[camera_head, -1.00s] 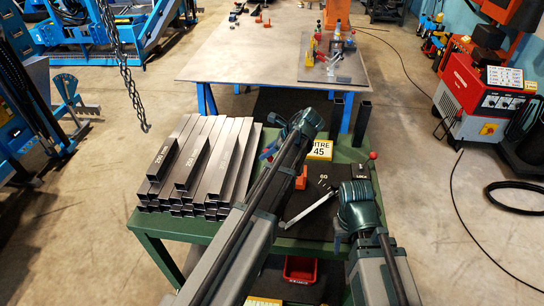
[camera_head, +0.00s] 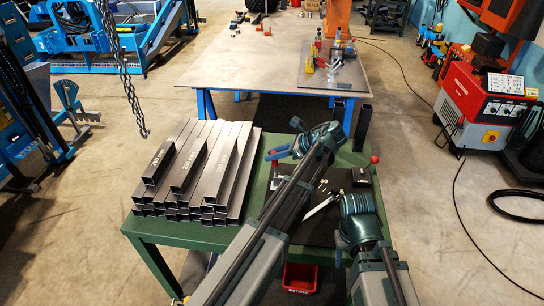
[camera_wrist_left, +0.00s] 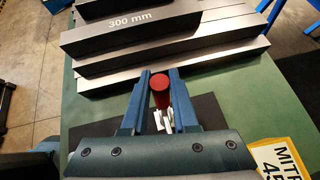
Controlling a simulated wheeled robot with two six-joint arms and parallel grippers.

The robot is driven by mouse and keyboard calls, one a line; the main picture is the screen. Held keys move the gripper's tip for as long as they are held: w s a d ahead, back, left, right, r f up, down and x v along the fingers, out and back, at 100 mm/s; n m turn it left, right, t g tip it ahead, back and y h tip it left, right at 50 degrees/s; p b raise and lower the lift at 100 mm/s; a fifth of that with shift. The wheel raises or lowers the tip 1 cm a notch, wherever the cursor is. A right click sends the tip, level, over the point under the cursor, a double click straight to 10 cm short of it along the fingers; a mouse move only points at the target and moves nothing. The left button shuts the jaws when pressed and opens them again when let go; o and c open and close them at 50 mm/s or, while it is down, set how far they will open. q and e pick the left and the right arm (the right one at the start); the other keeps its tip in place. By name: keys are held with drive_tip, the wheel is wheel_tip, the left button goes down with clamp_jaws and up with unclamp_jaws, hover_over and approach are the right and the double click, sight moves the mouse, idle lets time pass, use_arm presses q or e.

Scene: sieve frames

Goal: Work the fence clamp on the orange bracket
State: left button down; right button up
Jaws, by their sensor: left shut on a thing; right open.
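In the left wrist view, a red cylindrical knob (camera_wrist_left: 160,90) stands between the two blue fingers of my left gripper (camera_wrist_left: 160,84), which is shut on it. Pale metal parts (camera_wrist_left: 166,121) show just below the knob. In the head view my left gripper (camera_head: 278,153) is over the green bench, right of the tube stack, with silver clamp metal (camera_head: 276,177) below it. My right gripper (camera_head: 342,241) is open near the bench's front right, apart from the clamp. The orange bracket is not visible now; my left arm covers part of that area.
Dark square tubes (camera_head: 190,170) are stacked on the left of the green bench (camera_head: 190,232). Another red knob (camera_head: 375,159) and a black block (camera_head: 361,177) are at its right. A yellow mitre card (camera_wrist_left: 285,160) lies near my left gripper. A chain (camera_head: 128,75) hangs at left.

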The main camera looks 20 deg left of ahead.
use_arm(q)
drive_tip(key=shift+d+f, duration=0.1)
drive_tip(key=c, duration=0.7)
unclamp_jaws()
